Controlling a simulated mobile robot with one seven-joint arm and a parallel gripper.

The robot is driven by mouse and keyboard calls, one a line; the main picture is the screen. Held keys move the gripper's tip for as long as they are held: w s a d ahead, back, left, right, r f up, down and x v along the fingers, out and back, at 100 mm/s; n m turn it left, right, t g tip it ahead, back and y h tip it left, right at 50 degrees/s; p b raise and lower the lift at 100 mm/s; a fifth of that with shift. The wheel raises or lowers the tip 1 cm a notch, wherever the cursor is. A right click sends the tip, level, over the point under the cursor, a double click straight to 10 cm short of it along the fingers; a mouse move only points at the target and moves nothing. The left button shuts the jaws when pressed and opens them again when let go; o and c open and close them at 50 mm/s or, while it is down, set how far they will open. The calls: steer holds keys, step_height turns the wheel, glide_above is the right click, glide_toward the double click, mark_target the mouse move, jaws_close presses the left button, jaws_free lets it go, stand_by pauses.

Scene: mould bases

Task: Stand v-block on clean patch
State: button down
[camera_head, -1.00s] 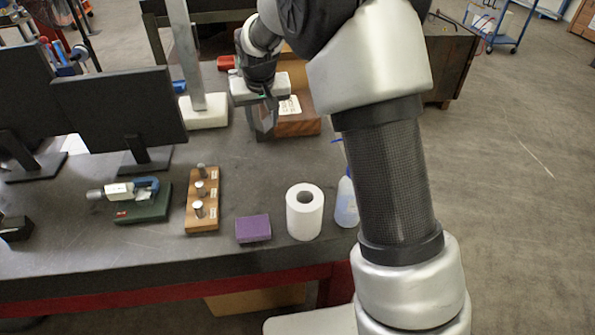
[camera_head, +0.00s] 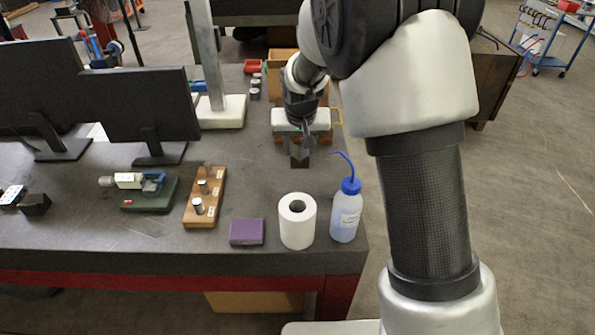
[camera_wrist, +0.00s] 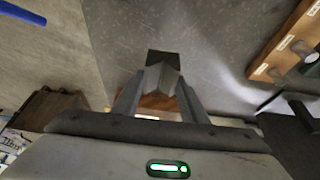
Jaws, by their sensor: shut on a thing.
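My gripper (camera_head: 300,142) is shut on a dark grey v-block (camera_head: 299,161), which hangs below the fingers over the right part of the dark bench top (camera_head: 130,245). In the wrist view the v-block (camera_wrist: 160,78) sits between the two fingertips, with its notched grey faces and a dark end showing. I cannot tell whether it touches the bench. No distinct clean patch stands out; the bench between the v-block and the paper roll is bare.
A white paper roll (camera_head: 297,222), a blue-capped wash bottle (camera_head: 346,212) and a purple block (camera_head: 247,232) stand near the front edge. A wooden pin holder (camera_head: 205,197) and a micrometer on a green base (camera_head: 150,193) are left. A white-based stand (camera_head: 222,112) is behind.

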steer(key=shift+w+f, duration=0.1)
steer(key=shift+f, duration=3.35)
steer(key=shift+f, duration=0.1)
steer(key=shift+f, duration=0.15)
steer(key=c, duration=1.1)
jaws_free()
